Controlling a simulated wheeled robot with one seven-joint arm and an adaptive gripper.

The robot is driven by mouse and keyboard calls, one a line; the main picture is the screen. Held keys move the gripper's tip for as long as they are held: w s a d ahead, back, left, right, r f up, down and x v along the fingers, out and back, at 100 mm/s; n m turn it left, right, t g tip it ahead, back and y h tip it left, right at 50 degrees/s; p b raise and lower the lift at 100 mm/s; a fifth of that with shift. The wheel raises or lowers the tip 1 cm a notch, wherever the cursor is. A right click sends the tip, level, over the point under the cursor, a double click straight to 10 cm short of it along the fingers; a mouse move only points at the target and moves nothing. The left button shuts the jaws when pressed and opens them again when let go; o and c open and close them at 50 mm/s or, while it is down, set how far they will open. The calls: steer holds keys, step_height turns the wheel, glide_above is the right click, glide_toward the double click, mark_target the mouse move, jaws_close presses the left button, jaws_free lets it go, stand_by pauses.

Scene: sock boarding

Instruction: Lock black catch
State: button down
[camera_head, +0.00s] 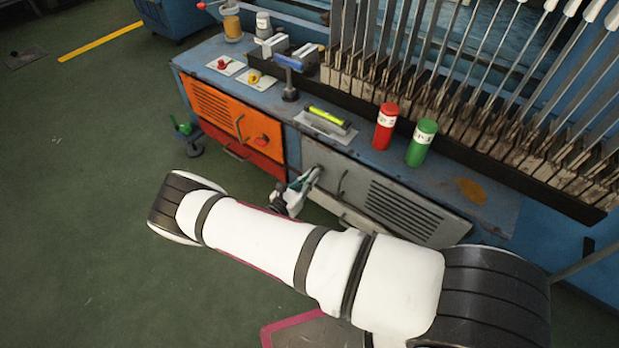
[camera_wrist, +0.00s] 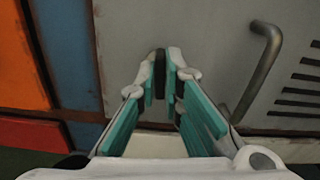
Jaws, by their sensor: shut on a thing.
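The black catch (camera_wrist: 160,59) is a small dark upright piece on the grey cabinet door (camera_wrist: 205,40). In the wrist view it stands between my fingertips, which are shut on it. My gripper (camera_wrist: 164,82) has teal pads and pale fingers and points at the door. In the head view my gripper (camera_head: 304,184) is at the left part of the grey door (camera_head: 328,160), and the catch is hidden behind it.
A bent metal handle (camera_wrist: 265,58) stands out from the door just right of my fingers, beside vent slots. An orange panel (camera_head: 232,112) is to the left. Red (camera_head: 384,128) and green (camera_head: 421,143) cans stand on the bench above. Green floor lies open at left.

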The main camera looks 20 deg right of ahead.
steer(key=shift+w+a+f+n+b, duration=0.1)
steer(key=shift+n+b, duration=0.3)
steer(key=shift+n, duration=2.35)
steer(key=shift+f+n+b, duration=0.1)
steer(key=shift+n+b, duration=0.35)
steer(key=shift+n, duration=2.35)
steer(key=shift+w+a+f+n+b, duration=0.1)
steer(key=shift+n+b, duration=0.3)
steer(key=shift+n, duration=2.35)
steer(key=c, duration=1.7)
jaws_free()
steer(key=v, duration=1.2)
